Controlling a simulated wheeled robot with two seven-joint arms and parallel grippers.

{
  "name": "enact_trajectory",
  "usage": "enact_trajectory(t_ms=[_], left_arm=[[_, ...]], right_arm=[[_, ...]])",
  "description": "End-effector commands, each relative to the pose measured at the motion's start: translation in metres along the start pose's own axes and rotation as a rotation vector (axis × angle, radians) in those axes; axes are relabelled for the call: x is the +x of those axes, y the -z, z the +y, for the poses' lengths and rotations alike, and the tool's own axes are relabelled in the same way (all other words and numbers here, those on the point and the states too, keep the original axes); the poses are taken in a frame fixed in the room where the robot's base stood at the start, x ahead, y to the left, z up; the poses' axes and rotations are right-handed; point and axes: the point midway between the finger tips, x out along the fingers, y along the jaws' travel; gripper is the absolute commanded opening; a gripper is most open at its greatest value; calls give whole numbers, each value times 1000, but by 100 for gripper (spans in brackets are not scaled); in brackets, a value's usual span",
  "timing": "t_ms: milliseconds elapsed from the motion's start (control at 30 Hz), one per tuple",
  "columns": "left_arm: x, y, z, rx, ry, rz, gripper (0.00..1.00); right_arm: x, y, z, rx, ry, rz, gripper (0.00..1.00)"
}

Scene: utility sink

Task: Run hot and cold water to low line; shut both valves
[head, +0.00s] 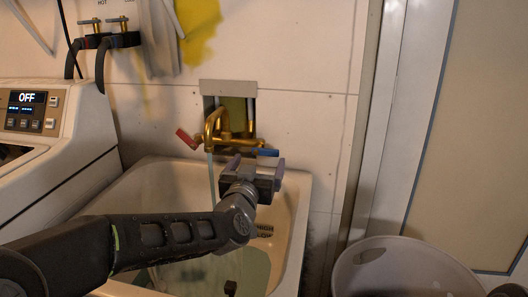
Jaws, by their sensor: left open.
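A brass faucet (215,128) is on the wall above a cream utility sink (303,200). Its red handle (187,139) sticks out at the left, tilted. Its blue handle (267,152) is at the right. A thin pale stream (211,178) hangs from the spout into the sink. Greenish water (205,275) shows low in the basin, partly behind my arm. Dark level lettering (264,230) is on the right inner wall; its relation to the water is unclear. My left gripper (268,170) is open just below the blue handle; contact cannot be told.
A white washer (60,160) with a panel reading OFF stands left of the sink. A round pale bin (400,262) stands at the right, below a door (470,130). Wall valves with dark hoses (110,40) are at upper left. My left arm crosses over the basin.

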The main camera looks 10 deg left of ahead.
Motion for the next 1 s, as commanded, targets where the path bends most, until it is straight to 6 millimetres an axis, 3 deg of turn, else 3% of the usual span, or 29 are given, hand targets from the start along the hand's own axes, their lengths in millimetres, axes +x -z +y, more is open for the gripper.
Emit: enact_trajectory(t_ms=[500, 867, 1000], left_arm=[[68, -2, 0, 1, 1, -1, 91], [73, 0, 0, 1, 0, 0, 90], [73, 0, 0, 1, 0, 0, 79]], right_arm=[[5, 1, 3, 2, -1, 3, 48], [5, 2, 3, 2, -1, 3, 48], [5, 2, 3, 2, -1, 3, 48]])
